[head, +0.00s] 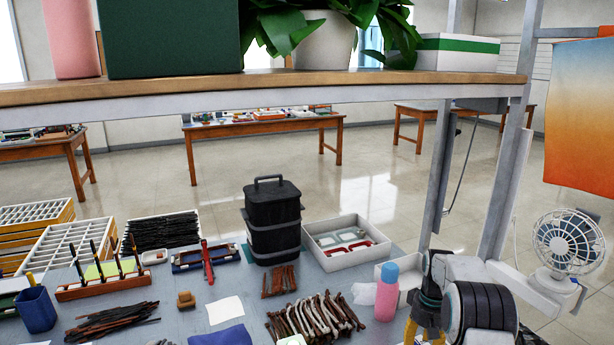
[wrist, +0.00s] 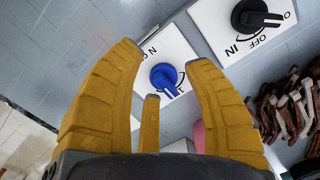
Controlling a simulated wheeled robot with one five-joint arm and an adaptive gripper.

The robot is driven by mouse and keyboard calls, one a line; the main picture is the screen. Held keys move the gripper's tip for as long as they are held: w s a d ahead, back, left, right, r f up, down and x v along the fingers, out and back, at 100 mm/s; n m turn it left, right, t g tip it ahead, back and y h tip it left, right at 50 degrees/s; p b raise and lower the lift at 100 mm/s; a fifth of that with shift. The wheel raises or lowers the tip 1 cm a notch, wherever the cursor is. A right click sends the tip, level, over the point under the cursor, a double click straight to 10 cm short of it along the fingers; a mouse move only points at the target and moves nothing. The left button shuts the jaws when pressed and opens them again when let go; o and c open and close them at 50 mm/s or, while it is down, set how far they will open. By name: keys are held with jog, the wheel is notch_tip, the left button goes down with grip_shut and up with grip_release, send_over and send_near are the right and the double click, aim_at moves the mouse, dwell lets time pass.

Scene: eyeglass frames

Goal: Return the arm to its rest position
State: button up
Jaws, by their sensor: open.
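My arm shows at the bottom right of the head view, folded close in front of the grey shelf post. The yellow part of my gripper (head: 424,330) shows at the lower edge there, partly cut off. In the wrist view my gripper (wrist: 168,55) has its yellow fingers spread wide, with nothing held between them. Beyond the fingertips lies a white plate with a blue knob (wrist: 164,77), apart from the fingers. A second white plate with a black knob (wrist: 250,14) is at the top right.
A pink bottle with a blue cap (head: 387,292) stands close left of my arm. Brown temple pieces (head: 315,318), a black lidded bin (head: 272,220) and a white tray (head: 345,262) are on the grey table. A fan (head: 568,243) is at the right. A wooden shelf (head: 270,87) crosses above.

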jog(key=s+a+r, duration=0.3)
jog(key=s+r, duration=0.1)
jog(key=s, duration=0.7)
jog(key=s+a+r, duration=0.3)
jog(key=s+r, duration=0.1)
jog(key=s, duration=0.6)
jog(key=s+a+r, duration=0.3)
jog(key=s+a, duration=0.1)
jog(key=s, duration=0.7)
notch_tip(320, 180, up, 7)
jog(key=s+a+t, duration=0.1)
jog(key=s+t, duration=0.1)
jog(key=t, duration=0.2)
jog(key=shift+a, duration=0.35)
